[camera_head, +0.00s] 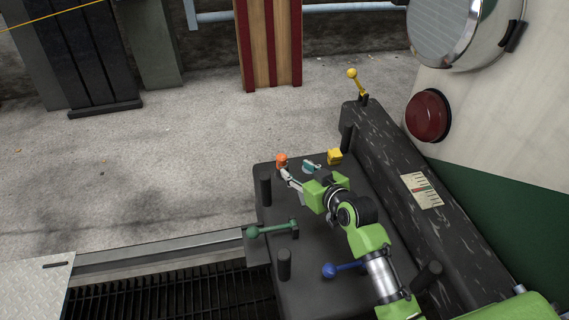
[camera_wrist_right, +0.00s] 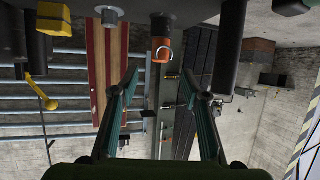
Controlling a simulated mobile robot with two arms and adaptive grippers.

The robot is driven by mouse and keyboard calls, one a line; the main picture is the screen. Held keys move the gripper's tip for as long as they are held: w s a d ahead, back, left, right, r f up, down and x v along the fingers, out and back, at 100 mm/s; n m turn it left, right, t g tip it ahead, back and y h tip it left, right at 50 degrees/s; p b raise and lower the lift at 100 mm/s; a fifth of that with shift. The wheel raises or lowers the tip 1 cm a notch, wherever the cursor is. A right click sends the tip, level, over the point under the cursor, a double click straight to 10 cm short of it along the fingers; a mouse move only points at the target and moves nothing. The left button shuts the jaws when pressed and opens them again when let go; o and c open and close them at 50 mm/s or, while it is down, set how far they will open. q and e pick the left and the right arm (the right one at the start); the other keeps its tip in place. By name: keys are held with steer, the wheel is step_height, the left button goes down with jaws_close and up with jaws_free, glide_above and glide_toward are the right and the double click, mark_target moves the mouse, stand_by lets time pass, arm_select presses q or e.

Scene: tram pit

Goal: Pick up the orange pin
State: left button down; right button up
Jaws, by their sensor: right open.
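The orange pin (camera_head: 282,160) stands at the far left corner of the dark coupler plate (camera_head: 310,275). In the right wrist view, which looks upside down, the orange pin (camera_wrist_right: 162,50) has a pale ring on it and lies ahead of the gap between the fingers. My right gripper (camera_head: 291,179) is just on the near side of the pin in the head view. In the wrist view its two fingers (camera_wrist_right: 160,76) are spread with nothing between them. Whether a fingertip touches the pin cannot be told. My left gripper is out of view.
A green lever (camera_head: 272,229), a blue lever (camera_head: 343,269) and black posts (camera_head: 284,263) rise nearby. A dark beam (camera_head: 410,180) borders the right side. Open floor lies left.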

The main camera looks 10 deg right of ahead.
mark_target(284, 161)
steer(key=b+x, duration=0.1)
steer(key=x, duration=0.5)
steer(key=shift+s+f, duration=0.1)
steer(key=b+x, duration=0.2)
steer(key=x, duration=0.2)
steer(key=shift+a, duration=0.1)
steer(key=shift+w+f, duration=0.15)
steer(key=shift+w, duration=0.35)
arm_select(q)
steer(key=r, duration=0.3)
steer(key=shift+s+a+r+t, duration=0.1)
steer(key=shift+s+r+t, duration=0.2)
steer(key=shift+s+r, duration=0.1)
arm_select(e)
jaws_close()
